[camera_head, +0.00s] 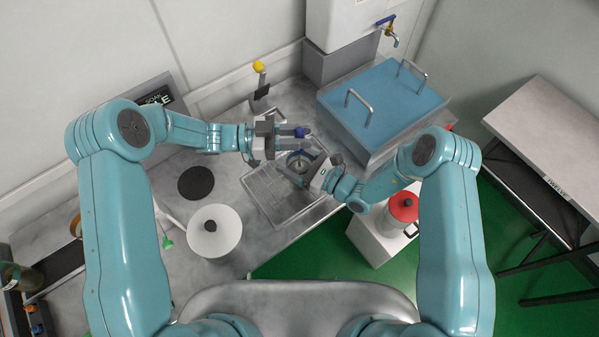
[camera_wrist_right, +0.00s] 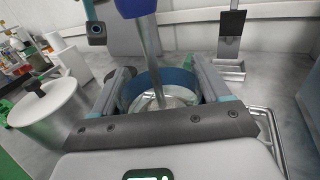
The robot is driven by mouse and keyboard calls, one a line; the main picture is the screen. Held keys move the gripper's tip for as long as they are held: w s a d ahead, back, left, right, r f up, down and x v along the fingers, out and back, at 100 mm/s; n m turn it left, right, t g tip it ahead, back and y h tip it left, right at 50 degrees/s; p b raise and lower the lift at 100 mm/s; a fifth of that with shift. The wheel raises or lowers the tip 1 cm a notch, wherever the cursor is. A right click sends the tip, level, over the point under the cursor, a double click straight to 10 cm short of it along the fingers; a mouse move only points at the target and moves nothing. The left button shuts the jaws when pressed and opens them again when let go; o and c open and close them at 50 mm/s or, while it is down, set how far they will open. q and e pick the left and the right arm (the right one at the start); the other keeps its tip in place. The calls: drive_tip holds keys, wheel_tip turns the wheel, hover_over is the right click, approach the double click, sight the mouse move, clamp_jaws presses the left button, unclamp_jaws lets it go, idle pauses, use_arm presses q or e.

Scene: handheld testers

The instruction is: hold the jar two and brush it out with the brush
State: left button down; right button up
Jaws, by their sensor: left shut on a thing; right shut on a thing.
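The jar two (camera_head: 298,158) is a small round vessel with a blue band, over the wire rack. My right gripper (camera_head: 303,168) is shut on it; in the right wrist view the jar (camera_wrist_right: 184,82) sits between the two fingers, mouth up. The brush (camera_head: 300,132) has a blue handle and a thin metal shaft. In the right wrist view the brush (camera_wrist_right: 150,45) goes down into the jar's mouth, slightly tilted. My left gripper (camera_head: 303,140) is shut on the brush above the jar. The brush's lower end is partly hidden inside the jar.
A wire rack (camera_head: 264,188) lies on the grey bench under the grippers. A blue-lidded tank (camera_head: 375,100) stands at the back right. A white lidded pot (camera_head: 214,232) and a dark disc (camera_head: 196,183) are front left. A red-lidded pot (camera_head: 403,207) is at right.

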sight(299, 132)
use_arm(q)
drive_tip(key=shift+s, duration=0.35)
drive_tip(key=shift+r, duration=0.1)
drive_tip(key=shift+r, duration=2.4)
drive_tip(key=shift+f, duration=2.55)
drive_tip(key=shift+r, duration=2.55)
drive_tip(key=shift+f, duration=0.1)
drive_tip(key=shift+f, duration=2.45)
